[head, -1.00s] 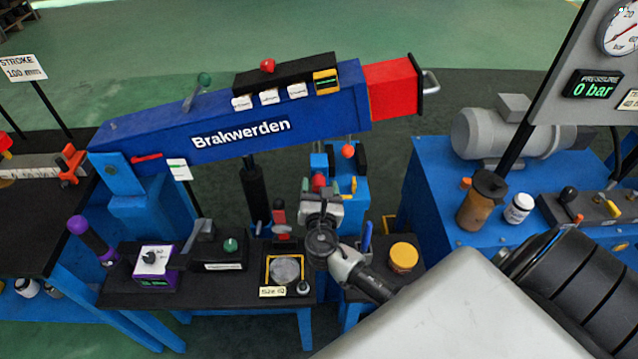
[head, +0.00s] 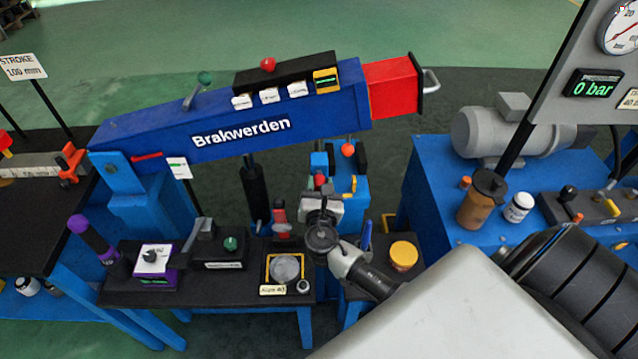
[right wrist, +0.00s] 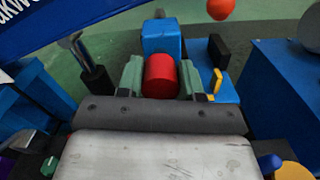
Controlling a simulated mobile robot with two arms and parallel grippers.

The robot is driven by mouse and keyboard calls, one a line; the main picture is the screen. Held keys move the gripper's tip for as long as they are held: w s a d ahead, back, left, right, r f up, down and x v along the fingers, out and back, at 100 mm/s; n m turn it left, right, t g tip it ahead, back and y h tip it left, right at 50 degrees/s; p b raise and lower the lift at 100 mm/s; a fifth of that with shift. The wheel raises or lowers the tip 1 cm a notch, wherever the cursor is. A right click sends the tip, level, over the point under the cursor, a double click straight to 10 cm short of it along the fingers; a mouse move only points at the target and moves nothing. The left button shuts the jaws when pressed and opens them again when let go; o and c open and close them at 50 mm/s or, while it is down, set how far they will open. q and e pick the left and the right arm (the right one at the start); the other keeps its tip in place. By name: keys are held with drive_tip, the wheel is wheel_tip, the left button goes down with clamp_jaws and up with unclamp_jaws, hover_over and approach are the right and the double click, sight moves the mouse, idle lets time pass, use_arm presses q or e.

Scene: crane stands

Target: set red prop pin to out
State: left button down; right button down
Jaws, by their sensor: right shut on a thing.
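The red prop pin (right wrist: 161,75) shows in the right wrist view as a red cylinder in front of a blue block (right wrist: 161,37). My right gripper (right wrist: 161,80) is shut on it, with one greenish finger on each side. In the head view the red pin (head: 320,181) is a small red spot just beyond my right gripper (head: 321,196), below the blue crane boom (head: 230,115). The wrist hides the lower part of the pin. I cannot tell how far the pin sits in the blue block. My left gripper is not in view.
An orange-red ball knob (head: 348,151) and a yellow lever (head: 354,184) are close to the gripper. A black cylinder (head: 255,190) stands to the left. A low black table (head: 222,283) with a purple-sided box is at front left. The pump bench (head: 430,190) is at the right.

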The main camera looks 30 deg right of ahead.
drive_tip(key=p+v, duration=0.1)
drive_tip(key=v, duration=0.7)
drive_tip(key=shift+s+a+f, duration=0.15)
drive_tip(key=shift+s+a, duration=0.05)
drive_tip(key=c, duration=1)
unclamp_jaws()
drive_tip(key=shift+s, duration=0.1)
drive_tip(key=shift+o, duration=1.3)
drive_tip(key=shift+s, duration=0.1)
drive_tip(key=b+v, duration=0.2)
drive_tip(key=v, duration=0.9)
